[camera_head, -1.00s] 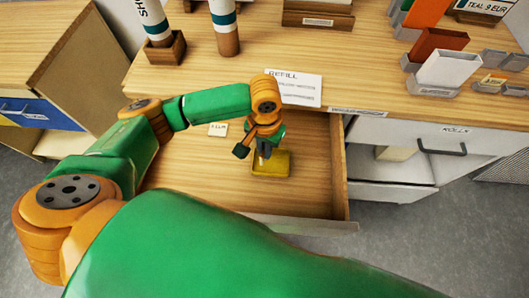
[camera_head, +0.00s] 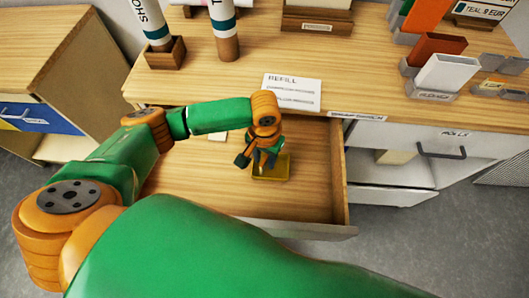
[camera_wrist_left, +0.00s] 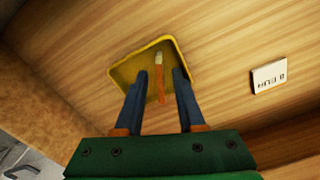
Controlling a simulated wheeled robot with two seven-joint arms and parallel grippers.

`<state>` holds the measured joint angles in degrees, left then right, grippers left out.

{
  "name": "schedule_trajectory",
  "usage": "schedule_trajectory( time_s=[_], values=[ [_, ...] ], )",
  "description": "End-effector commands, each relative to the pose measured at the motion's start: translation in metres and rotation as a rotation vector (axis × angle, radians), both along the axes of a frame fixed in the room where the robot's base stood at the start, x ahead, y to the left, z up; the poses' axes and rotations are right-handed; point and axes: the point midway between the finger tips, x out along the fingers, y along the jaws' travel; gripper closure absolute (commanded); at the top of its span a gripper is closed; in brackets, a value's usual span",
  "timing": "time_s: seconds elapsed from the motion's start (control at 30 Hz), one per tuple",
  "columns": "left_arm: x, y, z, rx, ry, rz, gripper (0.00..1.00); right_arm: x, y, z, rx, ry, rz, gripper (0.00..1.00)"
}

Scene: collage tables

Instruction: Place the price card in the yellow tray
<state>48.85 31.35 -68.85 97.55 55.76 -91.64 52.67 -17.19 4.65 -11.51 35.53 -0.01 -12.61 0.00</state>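The price card (camera_wrist_left: 268,77), a small pale card reading "8 EUR", lies on the wooden drawer floor, right of the tray in the wrist view. In the head view only part of the card (camera_head: 218,136) shows below my forearm. The yellow tray (camera_head: 285,168) sits in the open drawer; it also shows in the wrist view (camera_wrist_left: 122,74). My left gripper (camera_head: 254,161) is over the tray with its fingers apart, and shows in the wrist view (camera_wrist_left: 160,77). A thin orange stick with a pale tip (camera_wrist_left: 161,80) shows between the fingers, over the tray, not touching either. My right gripper is out of view.
The open drawer (camera_head: 340,180) has walls around its floor, with bare floor around the tray. The tabletop above holds a REFILL sheet (camera_head: 292,92), a tube in a wooden stand (camera_head: 164,54) and card holders (camera_head: 430,92). A cabinet handle (camera_head: 442,152) is at right.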

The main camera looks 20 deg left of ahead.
Motion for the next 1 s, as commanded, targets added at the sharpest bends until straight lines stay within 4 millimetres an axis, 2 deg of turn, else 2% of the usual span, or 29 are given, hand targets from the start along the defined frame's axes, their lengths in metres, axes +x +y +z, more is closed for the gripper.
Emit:
schedule_trajectory(
  time_s=[0.2,0.4,0.53,0.93,1.0],
  values=[
    [0.001,-0.001,0.060,-0.003,-0.006,-0.002,0.62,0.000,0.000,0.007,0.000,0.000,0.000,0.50],
    [0.001,-0.001,0.104,-0.002,-0.002,-0.001,0.62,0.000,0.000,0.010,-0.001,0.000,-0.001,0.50],
    [0.000,0.000,0.115,0.000,0.000,0.000,0.62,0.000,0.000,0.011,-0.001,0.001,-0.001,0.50],
    [0.000,0.000,0.116,-0.001,0.001,0.000,0.62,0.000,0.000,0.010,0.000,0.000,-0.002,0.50],
    [0.000,0.000,0.122,-0.001,0.001,0.000,0.62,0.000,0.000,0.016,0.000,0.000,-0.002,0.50]
  ],
)
